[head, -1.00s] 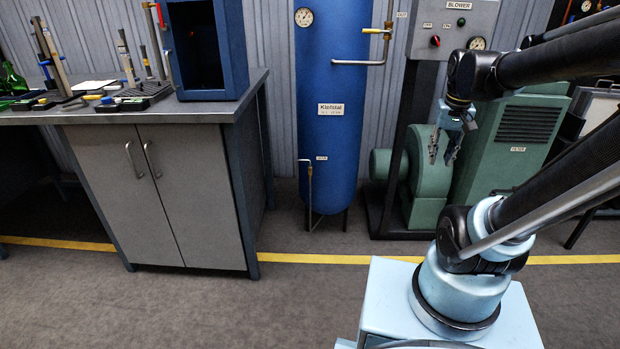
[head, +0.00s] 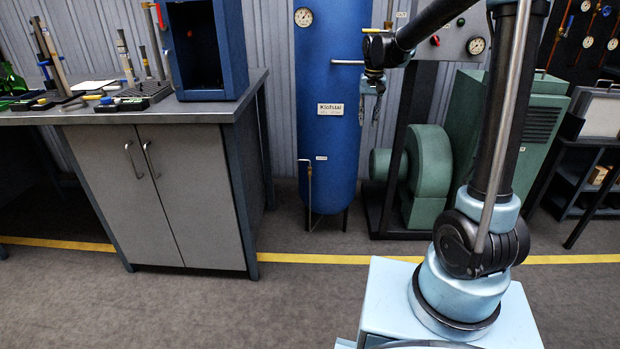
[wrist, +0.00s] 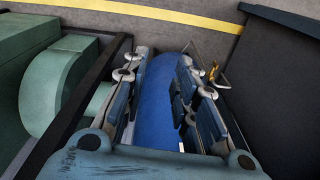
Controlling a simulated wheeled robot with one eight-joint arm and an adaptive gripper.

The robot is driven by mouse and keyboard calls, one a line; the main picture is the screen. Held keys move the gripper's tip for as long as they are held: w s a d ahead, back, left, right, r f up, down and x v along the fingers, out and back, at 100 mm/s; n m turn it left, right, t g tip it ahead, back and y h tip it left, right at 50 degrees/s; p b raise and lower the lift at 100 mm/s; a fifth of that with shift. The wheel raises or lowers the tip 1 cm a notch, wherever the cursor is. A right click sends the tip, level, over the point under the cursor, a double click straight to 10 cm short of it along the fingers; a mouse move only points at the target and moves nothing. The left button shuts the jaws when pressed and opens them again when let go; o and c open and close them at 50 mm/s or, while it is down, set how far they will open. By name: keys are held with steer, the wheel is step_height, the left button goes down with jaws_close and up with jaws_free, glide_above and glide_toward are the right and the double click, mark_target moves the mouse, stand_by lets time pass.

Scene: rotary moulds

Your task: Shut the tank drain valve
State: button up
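The tall blue tank (head: 332,130) stands against the back wall. Low on its left front, under a small label, a thin drain pipe with the drain valve (head: 309,170) runs down. In the wrist view a small yellow handle (wrist: 216,74) shows beside the tank (wrist: 160,100), on a thin pipe, right of the fingers. My gripper (head: 370,108) hangs fingers down near the tank's right side, well above the drain valve. In the wrist view my gripper (wrist: 165,85) is open, with only the tank showing between the fingers. Whether the valve is open is too small to tell.
A green blower (head: 428,165) and a dark stand are right of the tank. A grey workbench (head: 190,185) with a blue box (head: 205,45) is on the left. Floor with a yellow line (head: 300,258) is clear in front of the tank.

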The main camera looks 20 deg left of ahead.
steer(key=w+a+f, duration=0.3)
steer(key=a+f, duration=0.6)
steer(key=a, duration=0.3)
steer(key=w+a+f, duration=0.4)
steer(key=a+f, duration=0.4)
steer(key=a, duration=0.4)
steer(key=shift+n+g, duration=0.4)
step_height(320, 180, down, 16)
steer(key=shift+s+a+f, duration=0.1)
steer(key=shift+a+f, duration=0.05)
steer(key=shift+f, duration=0.05)
jaws_close()
